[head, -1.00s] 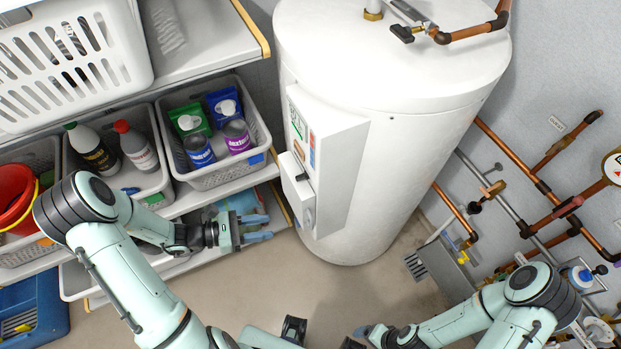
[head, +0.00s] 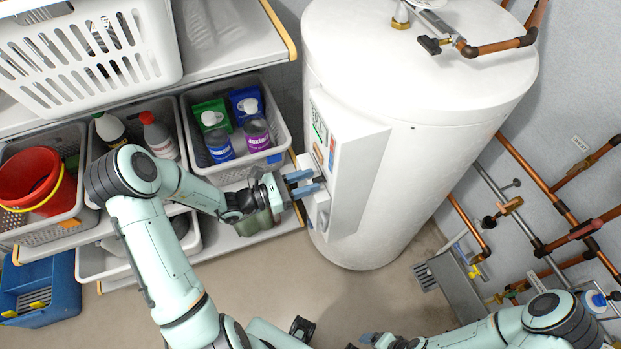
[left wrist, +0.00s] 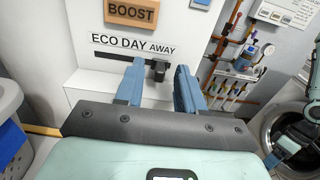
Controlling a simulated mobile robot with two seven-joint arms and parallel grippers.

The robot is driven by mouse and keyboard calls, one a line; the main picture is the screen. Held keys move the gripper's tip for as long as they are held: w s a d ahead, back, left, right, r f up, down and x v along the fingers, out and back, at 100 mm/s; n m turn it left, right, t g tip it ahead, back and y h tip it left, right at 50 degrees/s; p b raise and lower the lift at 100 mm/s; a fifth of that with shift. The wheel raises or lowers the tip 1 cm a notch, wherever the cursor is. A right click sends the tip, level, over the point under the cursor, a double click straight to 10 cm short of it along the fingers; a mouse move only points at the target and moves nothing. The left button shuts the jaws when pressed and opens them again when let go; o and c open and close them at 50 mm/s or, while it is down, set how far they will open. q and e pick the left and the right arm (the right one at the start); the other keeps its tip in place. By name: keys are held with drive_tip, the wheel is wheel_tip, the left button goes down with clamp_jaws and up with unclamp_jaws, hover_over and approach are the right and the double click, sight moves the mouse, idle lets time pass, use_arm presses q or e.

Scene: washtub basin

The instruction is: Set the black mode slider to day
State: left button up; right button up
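The black mode slider (left wrist: 159,70) shows in the left wrist view, in a dark track on a white panel (left wrist: 88,80). The knob sits at the track's right part, under the word AWAY; DAY is to its left and ECO farther left. My left gripper (head: 316,182) is open, with its blue fingers pointing at the heater's control box. In the left wrist view its fingers (left wrist: 158,82) lie either side of the knob, with gaps; contact cannot be told. In the head view the knob cannot be made out. My right gripper (head: 362,341) is partly cut off at the bottom edge.
The white water heater (head: 420,170) bears the control box (head: 358,175). A BOOST button (left wrist: 131,13) is above the slider. Shelves with bins (head: 237,172) stand at left, close to my left arm. Copper pipes (head: 530,175) run at right. Floor in front is clear.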

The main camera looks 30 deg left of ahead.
use_arm(q)
drive_tip(key=shift+w+d, duration=0.45)
drive_tip(key=shift+w, duration=0.05)
clamp_jaws()
idle(1.2)
